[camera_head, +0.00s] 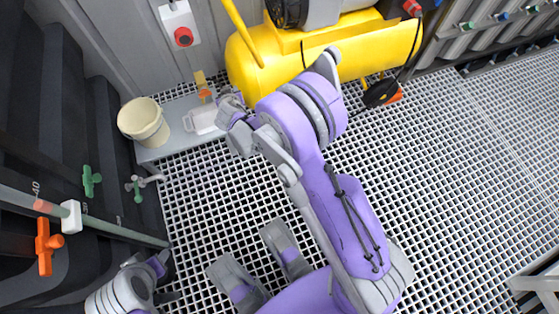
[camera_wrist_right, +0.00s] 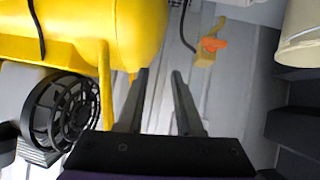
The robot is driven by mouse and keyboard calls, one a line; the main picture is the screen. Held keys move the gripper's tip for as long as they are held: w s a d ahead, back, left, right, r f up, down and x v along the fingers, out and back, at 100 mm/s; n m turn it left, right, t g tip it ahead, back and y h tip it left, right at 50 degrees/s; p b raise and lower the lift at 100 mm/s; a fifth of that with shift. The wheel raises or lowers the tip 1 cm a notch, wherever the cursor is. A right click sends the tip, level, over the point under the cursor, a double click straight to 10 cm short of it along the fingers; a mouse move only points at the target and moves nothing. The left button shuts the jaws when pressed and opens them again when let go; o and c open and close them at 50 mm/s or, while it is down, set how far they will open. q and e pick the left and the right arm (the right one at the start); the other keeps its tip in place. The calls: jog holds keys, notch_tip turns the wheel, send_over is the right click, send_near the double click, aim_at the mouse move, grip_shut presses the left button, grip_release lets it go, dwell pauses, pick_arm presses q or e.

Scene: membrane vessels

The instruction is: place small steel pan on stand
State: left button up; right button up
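A small pale grey, box-like item (camera_head: 203,119) lies on a light grey ledge (camera_head: 160,151) beside the wall in the head view. It may be the steel pan; I cannot tell for sure. I cannot make out a separate stand. My right gripper (camera_head: 238,124) is just to the right of this item, partly hidden by its own wrist. In the right wrist view its two dark fingers (camera_wrist_right: 160,74) are apart with nothing between them. My left gripper (camera_head: 168,280) is low at the left edge, beside the dark vessels; its fingers are small and dark.
A cream bucket (camera_head: 145,122) stands on the ledge's left end. A yellow tank (camera_head: 265,65) with a fan motor is behind my right arm. Dark vessels with orange (camera_head: 45,247) and green valves line the left. White grating floor (camera_head: 460,180) is open at right.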

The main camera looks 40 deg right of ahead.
jog(key=s+a+r+n+g+y, duration=0.1)
jog(key=s+r+g, duration=0.1)
jog(key=s+r, duration=0.45)
jog(key=s+r+g+y, duration=0.1)
jog(key=s+r, duration=0.3)
jog(key=s, duration=0.6)
jog(key=s+a+n+g+y, duration=0.1)
jog(key=s+a, duration=0.2)
jog(key=s, duration=0.7)
jog(key=s+a+n+g+y, duration=0.1)
jog(key=s+a+y, duration=0.1)
jog(key=s, duration=0.8)
jog(key=shift+s+a+f+n+g, duration=0.2)
jog(key=shift+s+a+n+g, duration=0.1)
jog(key=shift+a, duration=0.1)
